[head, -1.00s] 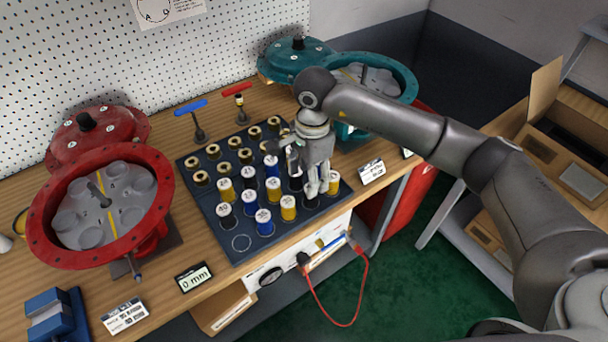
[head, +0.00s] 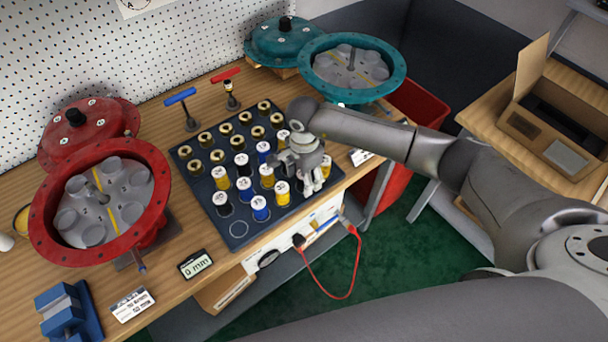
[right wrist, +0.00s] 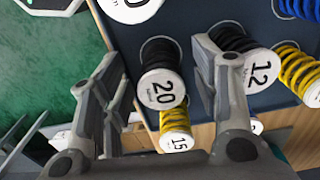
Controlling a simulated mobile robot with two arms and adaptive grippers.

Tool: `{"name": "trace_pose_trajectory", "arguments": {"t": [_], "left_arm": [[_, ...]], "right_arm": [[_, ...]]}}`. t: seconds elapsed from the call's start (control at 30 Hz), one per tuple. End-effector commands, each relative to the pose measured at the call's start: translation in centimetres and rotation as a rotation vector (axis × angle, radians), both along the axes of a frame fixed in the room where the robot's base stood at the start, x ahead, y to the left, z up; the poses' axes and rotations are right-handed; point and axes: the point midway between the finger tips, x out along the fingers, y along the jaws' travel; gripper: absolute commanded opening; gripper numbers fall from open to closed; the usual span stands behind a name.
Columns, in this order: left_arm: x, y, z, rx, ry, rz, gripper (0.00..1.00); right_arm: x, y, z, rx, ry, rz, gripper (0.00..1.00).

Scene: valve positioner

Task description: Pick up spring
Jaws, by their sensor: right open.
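A dark tray (head: 215,213) holds springs with white numbered caps, in blue, yellow and black. My right gripper (head: 314,188) is at the tray's right end, partly hiding the springs there. In the right wrist view the same gripper (right wrist: 156,65) is open. A black spring capped 20 (right wrist: 161,88) shows between its fingers; I cannot tell whether they touch it. A black spring capped 12 (right wrist: 258,68) is close beside the right finger. A yellow spring capped 15 (right wrist: 175,130) shows below the black 20. My left gripper is not in view.
Brass pieces (head: 203,139) fill the tray's back rows. A red round housing (head: 50,225) stands left, a teal one (head: 398,72) behind right. T-handled tools (head: 181,97) stand behind the tray. A red cable (head: 345,294) hangs in front. An empty tray circle (head: 239,229) is at front left.

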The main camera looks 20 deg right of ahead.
Motion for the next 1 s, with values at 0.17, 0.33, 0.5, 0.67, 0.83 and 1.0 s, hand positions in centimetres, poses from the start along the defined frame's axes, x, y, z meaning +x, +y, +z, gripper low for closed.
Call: {"name": "trace_pose_trajectory", "arguments": {"t": [0.17, 0.33, 0.5, 0.67, 0.83, 1.0], "left_arm": [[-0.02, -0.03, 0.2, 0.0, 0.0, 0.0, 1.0], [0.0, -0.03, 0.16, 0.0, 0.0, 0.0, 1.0], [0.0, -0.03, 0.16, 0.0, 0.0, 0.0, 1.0], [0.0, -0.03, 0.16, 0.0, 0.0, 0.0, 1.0], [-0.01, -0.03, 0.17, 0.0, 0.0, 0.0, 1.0], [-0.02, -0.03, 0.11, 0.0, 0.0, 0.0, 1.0]], "right_arm": [[0.0, 0.06, -0.77, 0.001, -0.001, 0.001, 0.56], [0.0, 0.04, -0.77, 0.001, -0.001, 0.001, 0.53], [0.0, 0.03, -0.75, 0.0, -0.001, 0.001, 0.31], [0.0, 0.03, -0.74, 0.0, -0.001, 0.001, 0.1], [0.01, 0.02, -0.71, 0.0, -0.001, 0.0, 0.04], [0.04, 0.03, -0.55, 0.001, -0.002, 0.001, 0.04]]}}
